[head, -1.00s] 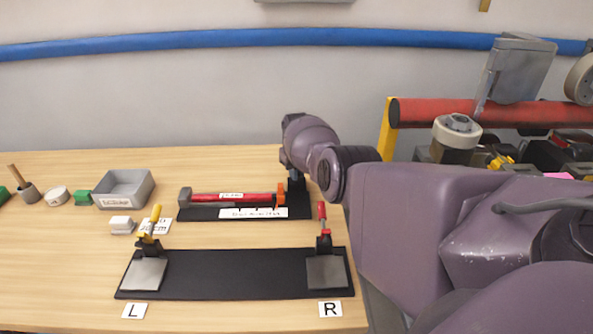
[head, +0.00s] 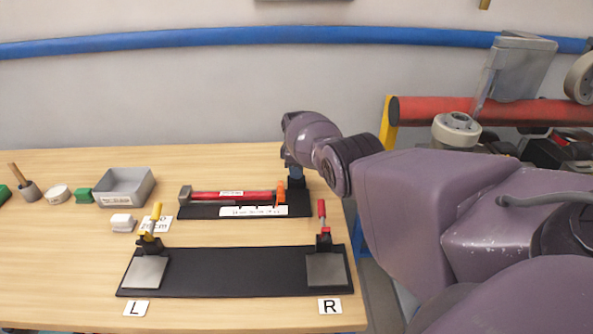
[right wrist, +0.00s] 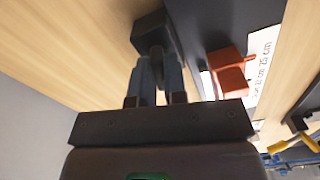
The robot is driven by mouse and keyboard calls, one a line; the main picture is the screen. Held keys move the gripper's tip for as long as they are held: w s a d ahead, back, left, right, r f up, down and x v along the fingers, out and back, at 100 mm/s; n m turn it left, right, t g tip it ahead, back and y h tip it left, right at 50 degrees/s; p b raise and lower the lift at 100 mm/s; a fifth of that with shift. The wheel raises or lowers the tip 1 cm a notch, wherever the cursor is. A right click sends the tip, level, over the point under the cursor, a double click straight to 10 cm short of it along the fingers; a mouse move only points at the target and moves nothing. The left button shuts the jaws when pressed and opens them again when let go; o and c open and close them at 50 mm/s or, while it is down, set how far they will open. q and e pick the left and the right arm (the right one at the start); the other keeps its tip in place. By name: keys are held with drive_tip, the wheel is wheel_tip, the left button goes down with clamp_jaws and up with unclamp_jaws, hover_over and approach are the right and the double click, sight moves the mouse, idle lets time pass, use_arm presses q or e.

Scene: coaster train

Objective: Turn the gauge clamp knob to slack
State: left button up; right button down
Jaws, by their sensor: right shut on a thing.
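The gauge lies at the back of the table: a black base (head: 200,212) with a red bar (head: 225,196), a white scale strip (head: 252,211) and an orange stop (head: 281,192) near its right end. The orange stop also shows in the right wrist view (right wrist: 228,72). My right gripper (head: 294,178) points down at the gauge's right end. In the right wrist view its fingers (right wrist: 157,68) are shut on the dark clamp knob (right wrist: 152,33). The fingers partly hide the knob, so its turn angle cannot be read. My left gripper is out of view.
In front is a black board (head: 235,272) with a yellow-handled clamp (head: 151,226) on the left and a red-handled clamp (head: 322,222) on the right, near the gripper. A grey tray (head: 125,187) and small blocks stand at left.

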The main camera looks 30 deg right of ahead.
drive_tip(key=shift+w+r+n, duration=0.1)
drive_tip(key=shift+n, duration=0.6)
drive_tip(key=c, duration=1.2)
unclamp_jaws()
drive_tip(key=shift+o, duration=0.2)
wheel_tip(320, 180, up, 3)
drive_tip(key=shift+f+p, duration=0.1)
drive_tip(key=shift+p, duration=1.1)
drive_tip(key=shift+r, duration=0.45)
wheel_tip(320, 180, up, 6)
drive_tip(key=shift+f, duration=0.2)
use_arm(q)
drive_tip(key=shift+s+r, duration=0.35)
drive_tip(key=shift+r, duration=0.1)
use_arm(e)
drive_tip(key=shift+r, duration=0.75)
